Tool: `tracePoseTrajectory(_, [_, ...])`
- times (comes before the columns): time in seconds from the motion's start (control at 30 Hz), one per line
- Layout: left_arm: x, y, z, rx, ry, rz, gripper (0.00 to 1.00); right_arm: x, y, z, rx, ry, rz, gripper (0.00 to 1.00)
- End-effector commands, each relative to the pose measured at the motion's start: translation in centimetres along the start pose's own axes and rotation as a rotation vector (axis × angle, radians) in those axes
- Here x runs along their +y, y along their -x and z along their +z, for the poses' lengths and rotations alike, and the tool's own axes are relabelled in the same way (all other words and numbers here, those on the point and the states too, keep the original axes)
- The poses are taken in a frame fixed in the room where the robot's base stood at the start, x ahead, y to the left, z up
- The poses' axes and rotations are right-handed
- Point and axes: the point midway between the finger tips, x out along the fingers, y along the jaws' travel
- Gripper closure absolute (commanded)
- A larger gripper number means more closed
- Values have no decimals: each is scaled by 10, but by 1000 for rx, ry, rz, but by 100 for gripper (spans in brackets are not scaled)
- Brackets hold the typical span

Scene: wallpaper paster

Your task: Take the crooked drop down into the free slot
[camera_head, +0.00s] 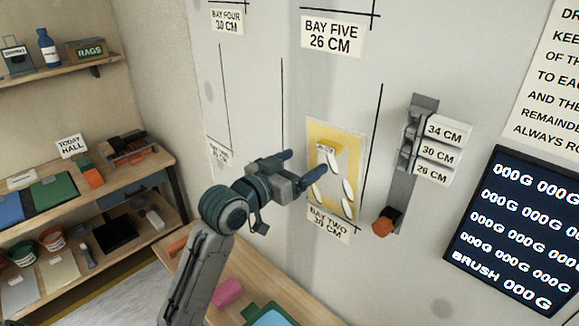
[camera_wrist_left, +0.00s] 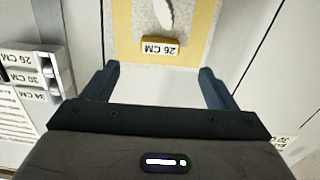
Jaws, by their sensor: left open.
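A yellow-edged drop (camera_head: 346,136) with white leaf shapes hangs on the wall above the Bay Two 30 cm label (camera_head: 328,224). A small yellow tab reading 26 CM sits at its top. My left gripper (camera_head: 309,164) is open and empty, in front of the drop's left side. In the left wrist view the drop (camera_wrist_left: 205,25) and its 26 CM tab (camera_wrist_left: 160,47) lie beyond and between the open fingers (camera_wrist_left: 160,85), apart from them. I cannot tell which place is the free slot. My right gripper is not in view.
A grey wall rail (camera_head: 403,190) with 34, 30 and 26 CM labels stands right of the drop, an orange-and-black piece (camera_head: 383,223) at its foot. A dark board (camera_head: 525,235) is farther right. A wooden table (camera_head: 305,308) with pink and green items lies below.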

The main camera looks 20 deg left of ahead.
Motion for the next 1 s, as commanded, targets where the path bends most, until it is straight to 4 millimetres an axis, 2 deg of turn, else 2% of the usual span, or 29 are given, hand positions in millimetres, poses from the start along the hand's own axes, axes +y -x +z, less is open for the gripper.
tracePoseTrajectory(0.03, [0,-11,-4,1,7,0,20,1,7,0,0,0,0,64])
tracePoseTrajectory(0.2, [0,-42,-3,-2,5,0,20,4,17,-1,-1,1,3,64])
tracePoseTrajectory(0.4, [0,-66,-1,-3,2,-1,20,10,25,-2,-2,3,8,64])
tracePoseTrajectory(0.6, [0,-75,0,-2,0,-1,20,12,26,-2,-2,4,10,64])
tracePoseTrajectory(0.83, [0,-75,1,-2,0,-1,20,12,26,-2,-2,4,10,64])
tracePoseTrajectory(1.0, [0,-75,1,-2,0,-1,53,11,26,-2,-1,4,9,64])
